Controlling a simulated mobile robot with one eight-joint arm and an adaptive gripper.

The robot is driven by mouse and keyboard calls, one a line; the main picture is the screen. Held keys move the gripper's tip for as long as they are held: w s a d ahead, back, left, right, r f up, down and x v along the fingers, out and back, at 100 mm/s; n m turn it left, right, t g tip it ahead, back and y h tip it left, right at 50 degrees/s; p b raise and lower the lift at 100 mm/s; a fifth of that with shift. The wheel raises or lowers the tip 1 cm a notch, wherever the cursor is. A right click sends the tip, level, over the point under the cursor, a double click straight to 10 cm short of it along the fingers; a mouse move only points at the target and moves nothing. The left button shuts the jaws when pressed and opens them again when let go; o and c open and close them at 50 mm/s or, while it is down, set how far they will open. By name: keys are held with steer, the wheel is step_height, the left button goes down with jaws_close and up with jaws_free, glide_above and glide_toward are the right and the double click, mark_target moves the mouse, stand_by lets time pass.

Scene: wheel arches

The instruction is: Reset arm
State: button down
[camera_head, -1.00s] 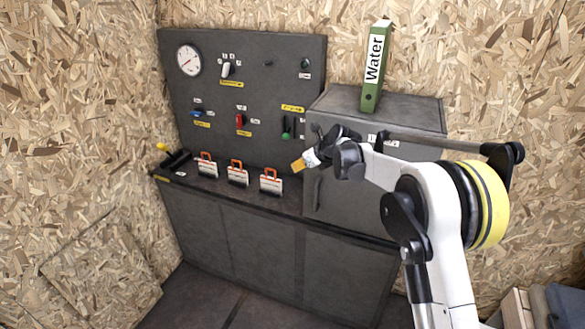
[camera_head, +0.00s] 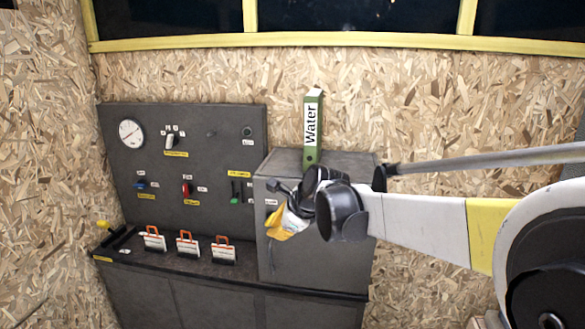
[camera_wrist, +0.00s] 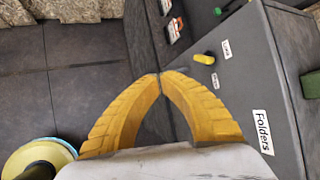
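My gripper (camera_head: 284,222) is in front of the grey cabinet (camera_head: 318,245), right of the control panel. In the wrist view its two yellow fingers (camera_wrist: 160,76) meet at their tips, with nothing seen between them. My arm reaches in from the right in the head view. The green "Water" binder (camera_head: 312,135) stands upright on top of the cabinet.
The dark panel (camera_head: 228,150) carries a gauge (camera_head: 131,133), switches and a red handle (camera_head: 187,189). Several orange-handled tags (camera_head: 187,243) stand on the counter below. The wrist view shows a yellow knob (camera_wrist: 204,59) beyond the fingers. Chipboard walls enclose the corner.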

steer(key=s+d+n+h+b, duration=0.25)
steer(key=s+d+n, duration=0.65)
steer(key=s+d, duration=0.7)
steer(key=s+d+f+n+h, duration=0.1)
steer(key=s+d+f+n, duration=0.2)
steer(key=s+d+n, duration=0.2)
steer(key=s+d+f+n+t+h+b, duration=0.1)
steer(key=s+d+f+n, duration=0.3)
steer(key=s, duration=0.6)
steer(key=shift+d+f+n+h, duration=0.15)
steer(key=shift+d+n+h, duration=0.25)
steer(key=shift+d+h, duration=0.2)
